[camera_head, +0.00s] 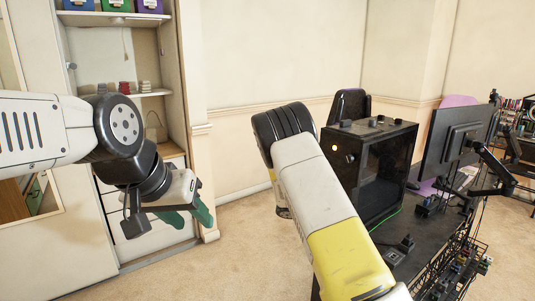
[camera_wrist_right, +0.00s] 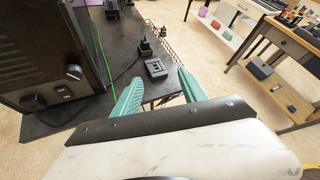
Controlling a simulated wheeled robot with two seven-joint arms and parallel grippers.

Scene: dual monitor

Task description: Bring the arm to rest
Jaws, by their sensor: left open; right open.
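My left arm comes in from the left in the head view, and its gripper (camera_head: 190,217) hangs in front of the shelf unit with its green fingers apart and nothing seen between them. My right arm (camera_head: 318,205), white and yellow, is bent in the middle foreground; its gripper is hidden in the head view. In the right wrist view my right gripper (camera_wrist_right: 158,78) has its two teal fingers spread, with nothing held between them. It is over or near the dark desk's edge; I cannot tell the exact height.
A black computer case (camera_head: 369,168) stands on the dark desk (camera_head: 432,238), close to my right arm. A monitor (camera_head: 456,142) on an arm stands at the right. A small black box (camera_wrist_right: 156,68) lies on the desk. Shelves (camera_head: 115,95) stand at the left. The carpet between is clear.

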